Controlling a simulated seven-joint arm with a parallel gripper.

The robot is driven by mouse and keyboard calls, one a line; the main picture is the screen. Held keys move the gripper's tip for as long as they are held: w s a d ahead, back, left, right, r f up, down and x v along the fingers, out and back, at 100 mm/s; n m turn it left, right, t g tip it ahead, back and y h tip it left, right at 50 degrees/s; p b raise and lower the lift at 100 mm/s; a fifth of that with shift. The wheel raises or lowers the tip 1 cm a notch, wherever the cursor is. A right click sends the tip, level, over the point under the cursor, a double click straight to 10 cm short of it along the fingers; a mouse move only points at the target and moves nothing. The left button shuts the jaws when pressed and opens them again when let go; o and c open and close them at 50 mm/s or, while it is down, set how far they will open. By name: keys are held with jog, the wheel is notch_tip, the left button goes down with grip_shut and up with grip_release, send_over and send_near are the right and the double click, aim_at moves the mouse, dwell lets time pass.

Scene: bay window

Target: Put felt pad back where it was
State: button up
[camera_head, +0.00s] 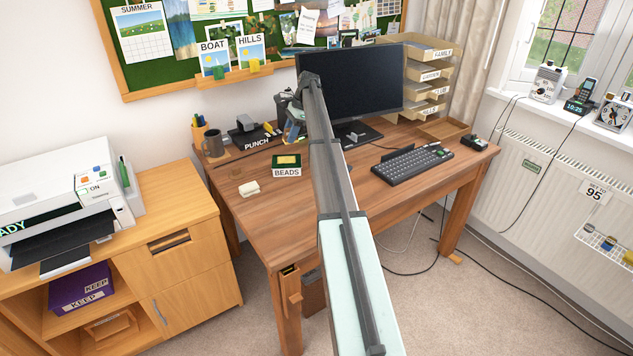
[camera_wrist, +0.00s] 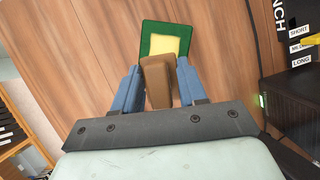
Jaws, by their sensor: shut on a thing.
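My gripper (camera_head: 293,132) is over the back of the wooden desk, left of the monitor, partly hidden by my arm in the head view. In the wrist view, my gripper (camera_wrist: 158,85) has its two blue fingers closed on a brown, block-like thing, which looks like the felt pad (camera_wrist: 157,82). The pad is hard to make out in the head view. Beyond it in the wrist view is a green-rimmed square with a yellow middle (camera_wrist: 165,42).
A black hole punch on a PUNCH base (camera_head: 256,142), a mug (camera_head: 213,144) and a pen pot (camera_head: 199,128) stand at the back left. The monitor (camera_head: 355,85) and keyboard (camera_head: 412,165) are to the right. The desk's front left is mostly clear.

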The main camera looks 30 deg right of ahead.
jog(key=s+d+f+m, duration=0.1)
jog(key=s+d, duration=0.1)
jog(key=s, duration=0.7)
jog(key=s+d+f+m, duration=0.1)
jog(key=s+d+f, duration=0.1)
jog(key=s, duration=0.8)
jog(key=shift+t, duration=0.5)
jog(key=shift+w+f, duration=0.15)
jog(key=shift+f, duration=4.8)
jog(key=shift+f, duration=0.1)
jog(key=o, duration=1)
jog(key=v, duration=1.2)
jog(key=shift+a, duration=0.1)
